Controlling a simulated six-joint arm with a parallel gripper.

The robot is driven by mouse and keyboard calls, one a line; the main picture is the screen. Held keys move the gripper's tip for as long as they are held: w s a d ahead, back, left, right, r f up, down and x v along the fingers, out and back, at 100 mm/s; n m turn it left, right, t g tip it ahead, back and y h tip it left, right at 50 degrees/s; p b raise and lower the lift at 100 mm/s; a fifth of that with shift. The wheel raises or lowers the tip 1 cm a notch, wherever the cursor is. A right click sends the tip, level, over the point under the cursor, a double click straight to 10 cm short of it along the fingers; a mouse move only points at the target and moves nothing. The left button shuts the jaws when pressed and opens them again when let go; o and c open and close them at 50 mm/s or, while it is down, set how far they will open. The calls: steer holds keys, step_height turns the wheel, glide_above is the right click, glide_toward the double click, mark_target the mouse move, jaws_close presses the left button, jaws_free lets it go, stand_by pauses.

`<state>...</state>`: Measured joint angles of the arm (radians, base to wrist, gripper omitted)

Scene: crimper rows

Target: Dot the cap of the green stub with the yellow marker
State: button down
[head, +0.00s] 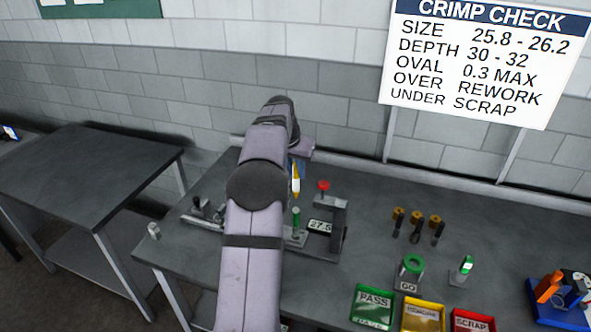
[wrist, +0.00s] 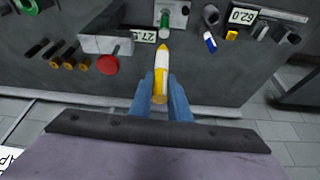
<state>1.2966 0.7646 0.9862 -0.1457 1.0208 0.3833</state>
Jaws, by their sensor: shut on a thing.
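My gripper (wrist: 161,84) has blue fingers shut on the yellow marker (wrist: 161,70), a white and yellow pen with a yellow pointed tip. In the head view the marker (head: 296,182) hangs roughly upright, tip down, just above the green stub (head: 295,217). The stub stands in a grey gauge fixture (head: 330,238). In the wrist view the green stub (wrist: 165,24) lies just beyond the marker's tip, and a small gap seems to separate them. My arm hides part of the bench and fixture in the head view.
A red knob (head: 323,185) on the fixture stands right of the marker, near a 27.5 display (head: 320,226). Brass-capped pieces (head: 417,216), a green GO gauge (head: 412,264) and PASS (head: 373,306), yellow (head: 423,315) and SCRAP (head: 472,321) trays lie right. A side table (head: 80,175) stands left.

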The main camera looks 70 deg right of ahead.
mark_target(296, 182)
steer(key=shift+f, duration=0.2)
steer(key=shift+f+b, duration=1.75)
steer(key=shift+b, duration=0.25)
steer(key=shift+f, duration=0.6)
steer(key=shift+r, duration=0.1)
stand_by(0.5)
steer(key=shift+r+p, duration=3.25)
steer(key=shift+r, duration=0.2)
